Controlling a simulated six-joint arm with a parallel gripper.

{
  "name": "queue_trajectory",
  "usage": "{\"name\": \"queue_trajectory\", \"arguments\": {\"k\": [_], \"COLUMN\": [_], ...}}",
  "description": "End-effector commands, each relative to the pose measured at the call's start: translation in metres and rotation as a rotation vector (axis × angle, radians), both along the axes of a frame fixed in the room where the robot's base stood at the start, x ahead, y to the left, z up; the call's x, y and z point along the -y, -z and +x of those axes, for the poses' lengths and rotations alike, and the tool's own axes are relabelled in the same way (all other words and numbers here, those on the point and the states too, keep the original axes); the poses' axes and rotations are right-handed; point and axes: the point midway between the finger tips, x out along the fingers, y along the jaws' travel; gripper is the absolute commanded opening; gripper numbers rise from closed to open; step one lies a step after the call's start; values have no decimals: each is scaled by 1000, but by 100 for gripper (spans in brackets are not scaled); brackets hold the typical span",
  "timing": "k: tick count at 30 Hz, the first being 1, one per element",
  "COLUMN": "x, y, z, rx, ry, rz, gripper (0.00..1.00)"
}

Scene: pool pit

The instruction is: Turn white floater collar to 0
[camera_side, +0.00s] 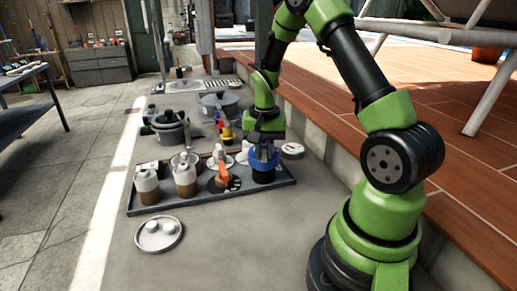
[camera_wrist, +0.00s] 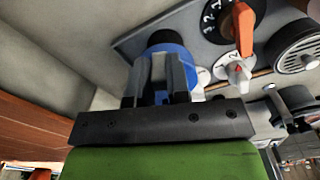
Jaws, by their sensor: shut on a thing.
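A blue round piece with a dark base (camera_side: 263,177) stands at the right end of the grey tray. My gripper (camera_side: 264,153) points down over it, and its fingers (camera_wrist: 166,78) are shut on its upper part. The fingers hide what they grip. A white collar with a red mark (camera_wrist: 236,74) sits beside the blue piece in the wrist view, on a white numbered face. I cannot tell which number the mark points at.
An orange handle (camera_wrist: 243,28) on a black numbered dial stands close by. Two bottles (camera_side: 185,180) stand on the grey tray (camera_side: 215,201) to the left. A white dish (camera_side: 158,246) lies in front. Dark pots stand behind. The tiled step rises at right.

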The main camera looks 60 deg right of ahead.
Motion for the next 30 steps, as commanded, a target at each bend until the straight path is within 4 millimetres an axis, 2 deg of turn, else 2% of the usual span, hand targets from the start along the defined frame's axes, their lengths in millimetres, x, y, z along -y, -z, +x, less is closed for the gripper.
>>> {"name": "queue_trajectory", "arguments": {"k": [15,30], "x": [15,24], "y": [0,0], "z": [-17,-22], "rx": [0,1], "ry": [-458,-671], "rz": [-1,-1], "gripper": [0,0]}}
